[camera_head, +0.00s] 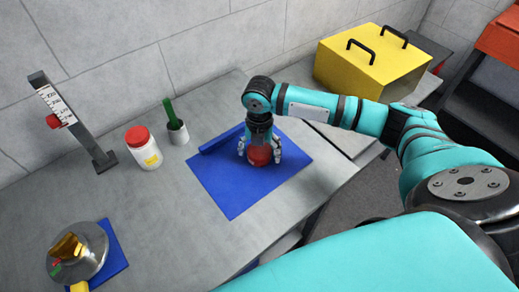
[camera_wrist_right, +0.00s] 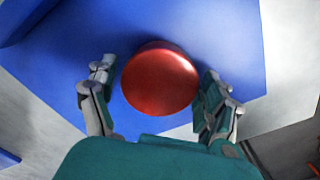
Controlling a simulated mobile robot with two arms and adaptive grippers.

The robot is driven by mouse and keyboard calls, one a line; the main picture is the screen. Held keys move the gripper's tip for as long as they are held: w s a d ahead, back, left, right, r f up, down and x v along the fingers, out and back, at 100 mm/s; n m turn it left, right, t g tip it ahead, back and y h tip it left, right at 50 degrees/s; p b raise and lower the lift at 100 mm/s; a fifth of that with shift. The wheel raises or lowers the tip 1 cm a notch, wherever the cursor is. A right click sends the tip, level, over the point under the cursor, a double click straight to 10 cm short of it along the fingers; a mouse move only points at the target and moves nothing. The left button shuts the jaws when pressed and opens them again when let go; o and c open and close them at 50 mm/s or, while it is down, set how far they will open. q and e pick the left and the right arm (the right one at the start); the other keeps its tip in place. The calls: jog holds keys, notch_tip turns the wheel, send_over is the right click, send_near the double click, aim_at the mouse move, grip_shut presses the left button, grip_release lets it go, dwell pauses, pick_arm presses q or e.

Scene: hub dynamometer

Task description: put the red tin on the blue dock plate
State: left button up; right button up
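The red tin (camera_head: 259,156) is on the blue dock plate (camera_head: 231,197), near its middle, below my right gripper (camera_head: 259,153). In the right wrist view the tin (camera_wrist_right: 160,80) shows its round red top, and the blue plate (camera_wrist_right: 215,30) lies around it. My right gripper (camera_wrist_right: 158,92) has its fingers spread on either side of the tin. A gap shows at the left finger; the right finger is very close to the tin, and I cannot tell if it touches. My left gripper is in neither view.
A scale post (camera_head: 72,122) and a round metal device (camera_head: 78,252) are further left. A yellow box (camera_head: 368,66) is at the back right. Bare grey bench (camera_head: 165,215) lies between.

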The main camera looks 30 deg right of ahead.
aim_at(259, 149)
jog(key=shift+o, duration=0.3)
jog(key=shift+r, duration=0.1)
notch_tip(259, 149, up, 12)
jog(key=b, duration=0.1)
dwell(0.3)
dwell(0.4)
